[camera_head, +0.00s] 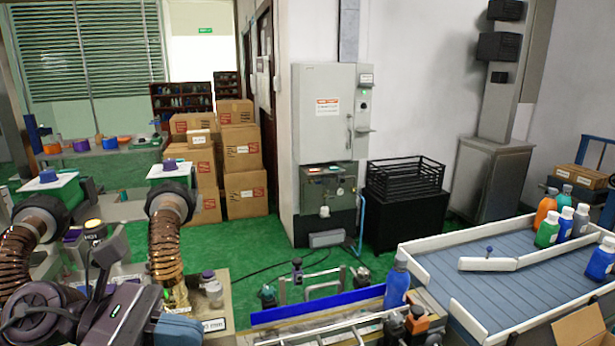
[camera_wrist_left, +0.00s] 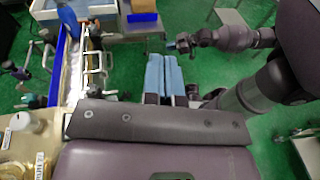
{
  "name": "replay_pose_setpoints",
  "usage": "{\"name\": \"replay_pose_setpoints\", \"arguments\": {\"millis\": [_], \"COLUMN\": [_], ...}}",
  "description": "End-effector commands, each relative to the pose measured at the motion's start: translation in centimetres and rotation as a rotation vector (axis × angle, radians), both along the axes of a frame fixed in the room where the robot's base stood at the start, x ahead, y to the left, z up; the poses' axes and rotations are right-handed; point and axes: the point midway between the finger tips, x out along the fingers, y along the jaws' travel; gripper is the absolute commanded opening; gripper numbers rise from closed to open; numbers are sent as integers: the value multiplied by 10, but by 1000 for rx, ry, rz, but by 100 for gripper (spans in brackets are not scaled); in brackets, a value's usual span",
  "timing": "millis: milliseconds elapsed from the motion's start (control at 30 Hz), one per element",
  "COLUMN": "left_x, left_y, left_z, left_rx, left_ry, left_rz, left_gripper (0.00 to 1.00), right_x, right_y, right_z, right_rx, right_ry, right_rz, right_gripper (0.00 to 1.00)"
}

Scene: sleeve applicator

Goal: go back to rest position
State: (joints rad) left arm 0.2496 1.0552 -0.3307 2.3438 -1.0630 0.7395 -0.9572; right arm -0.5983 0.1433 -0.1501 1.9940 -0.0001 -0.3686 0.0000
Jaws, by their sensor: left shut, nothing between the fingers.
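My left gripper (camera_head: 180,328) is at the bottom left of the head view, with its pale blue fingers low in the picture beside the front worktable. In the left wrist view its two pale blue fingers (camera_wrist_left: 163,78) lie side by side, closed and empty, over the green floor. A dark purple-grey arm reaches in from the right of the left wrist view. Its small dark end, perhaps my right gripper (camera_wrist_left: 180,45), lies beyond my left fingers, and I cannot make out its jaws. The head view does not show a right gripper.
A conveyor (camera_head: 510,260) with a grey-blue bed and several bottles stands at the right. A blue bottle (camera_head: 397,284) stands at its near left end. Corrugated machine hoses (camera_head: 165,250) rise close to my left arm.

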Motion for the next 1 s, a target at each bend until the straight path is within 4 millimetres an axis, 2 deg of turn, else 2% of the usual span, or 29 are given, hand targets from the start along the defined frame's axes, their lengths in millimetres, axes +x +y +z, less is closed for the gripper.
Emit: {"name": "replay_pose_setpoints", "arguments": {"millis": [100,233,367,467,567,767,867,1000], "left_x": [8,24,41,53,61,58,44,11], "left_y": [-6,3,24,45,70,116,134,149], "left_z": [15,26,26,15,-5,-67,-107,-163], "left_rx": [-263,-541,-811,-1016,-1219,-1613,-1805,-2064], "left_ry": [178,393,618,797,979,1339,1511,1739], "left_rz": [139,298,461,590,723,1000,1151,1375], "left_gripper": [0,0,0,0,0,0,0,0], "right_x": [-3,-7,-8,-7,-6,0,2,4], "right_y": [0,-1,-1,-1,-1,0,1,1], "right_z": [-2,-6,-7,-7,-6,-2,1,2], "right_rx": [0,0,0,0,0,1,1,2], "right_ry": [7,18,21,20,16,3,-3,-7], "right_rz": [-2,-4,-5,-4,-4,-1,1,1], "right_gripper": [0,0,0,0,0,0,0,0]}}
